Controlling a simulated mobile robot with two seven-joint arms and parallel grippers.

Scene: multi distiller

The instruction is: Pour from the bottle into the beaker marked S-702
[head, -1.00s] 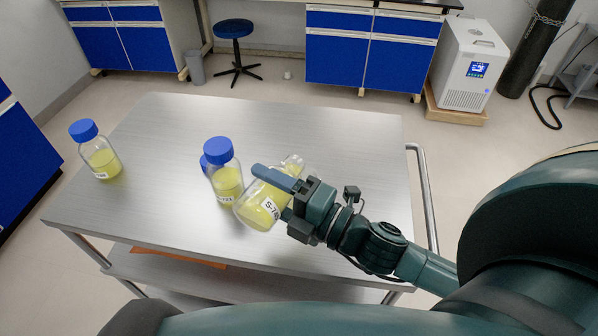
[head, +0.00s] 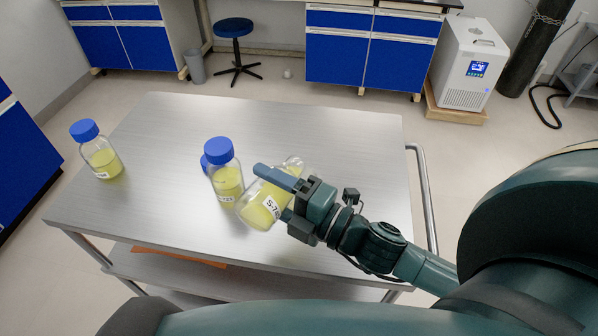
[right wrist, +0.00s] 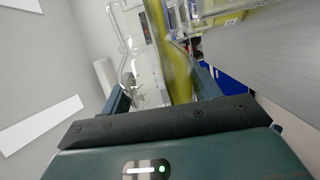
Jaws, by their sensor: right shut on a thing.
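My right gripper (head: 276,192) is shut on a clear glass vessel (head: 254,212) holding yellow liquid. Its label starts with "S-7"; the last characters are hard to read. The vessel is tilted, base toward the lower left and mouth toward the upper right, above the table. In the right wrist view, yellow liquid and glass (right wrist: 178,72) show between the fingers. A blue-capped bottle (head: 228,182) with yellow liquid stands upright just left of the held vessel; I cannot tell whether they touch. No separate beaker is clearly visible. My left gripper is not in view.
Another blue-capped bottle (head: 103,162) with yellow liquid stands at the table's left. A small blue cap-like thing (head: 204,162) shows partly behind the middle bottle. The metal table (head: 330,125) is clear at the back and right. A rail (head: 424,190) runs along its right edge.

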